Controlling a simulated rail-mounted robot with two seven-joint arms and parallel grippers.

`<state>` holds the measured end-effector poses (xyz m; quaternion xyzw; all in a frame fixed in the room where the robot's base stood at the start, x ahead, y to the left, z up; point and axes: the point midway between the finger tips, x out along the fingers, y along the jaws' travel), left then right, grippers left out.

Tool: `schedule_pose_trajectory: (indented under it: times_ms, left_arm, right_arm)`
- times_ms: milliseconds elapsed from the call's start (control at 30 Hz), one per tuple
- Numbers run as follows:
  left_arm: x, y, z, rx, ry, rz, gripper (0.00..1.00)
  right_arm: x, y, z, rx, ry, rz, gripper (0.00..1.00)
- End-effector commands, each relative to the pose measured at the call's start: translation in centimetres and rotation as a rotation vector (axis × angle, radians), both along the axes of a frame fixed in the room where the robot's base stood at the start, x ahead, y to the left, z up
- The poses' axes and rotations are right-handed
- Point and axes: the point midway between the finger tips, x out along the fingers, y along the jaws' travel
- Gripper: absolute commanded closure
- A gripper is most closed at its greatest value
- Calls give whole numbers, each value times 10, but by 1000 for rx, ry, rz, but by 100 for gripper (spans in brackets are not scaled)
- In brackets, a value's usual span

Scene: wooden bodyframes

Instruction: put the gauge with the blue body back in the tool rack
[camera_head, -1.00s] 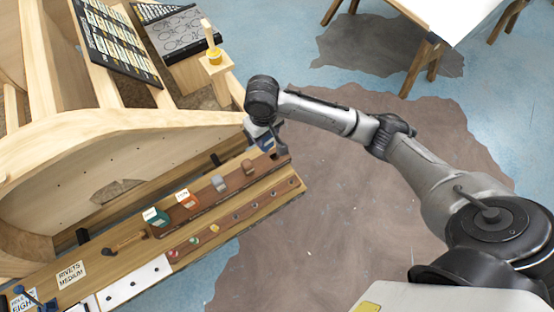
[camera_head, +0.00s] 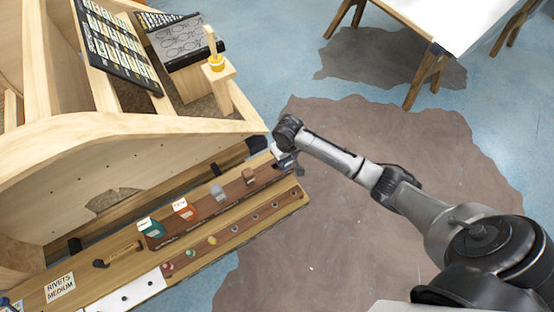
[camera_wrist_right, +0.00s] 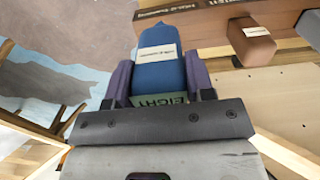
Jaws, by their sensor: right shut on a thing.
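The gauge with the blue body (camera_wrist_right: 158,62) is between the fingers of my right gripper (camera_wrist_right: 160,85), which is shut on it; it has a pale label. In the head view my right gripper (camera_head: 284,160) is at the right end of the tool rack (camera_head: 268,171), and the gauge is mostly hidden by it. The rack, a brown strip, carries a teal gauge (camera_head: 152,228), an orange one (camera_head: 186,209), a grey one (camera_head: 219,193) and a brown one (camera_head: 250,177). The brown one also shows beside the blue body in the wrist view (camera_wrist_right: 252,42). My left gripper is not in view.
A lower strip (camera_head: 240,225) with small coloured knobs and holes runs in front of the rack. The curved wooden frame (camera_head: 130,125) stands behind it. Open floor (camera_head: 350,230) lies to the right, with a white-topped trestle table (camera_head: 440,20) farther back.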

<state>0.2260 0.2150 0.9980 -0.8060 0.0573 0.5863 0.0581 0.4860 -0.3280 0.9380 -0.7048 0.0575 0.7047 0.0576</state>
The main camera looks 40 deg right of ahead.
Motion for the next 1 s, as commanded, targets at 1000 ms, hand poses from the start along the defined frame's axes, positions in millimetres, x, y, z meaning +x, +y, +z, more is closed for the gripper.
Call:
schedule_pose_trajectory:
  times_ms: [1000]
  left_arm:
    - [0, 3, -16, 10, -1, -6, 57]
  right_arm:
    - [47, 1, -67, 0, -2, 2, 84]
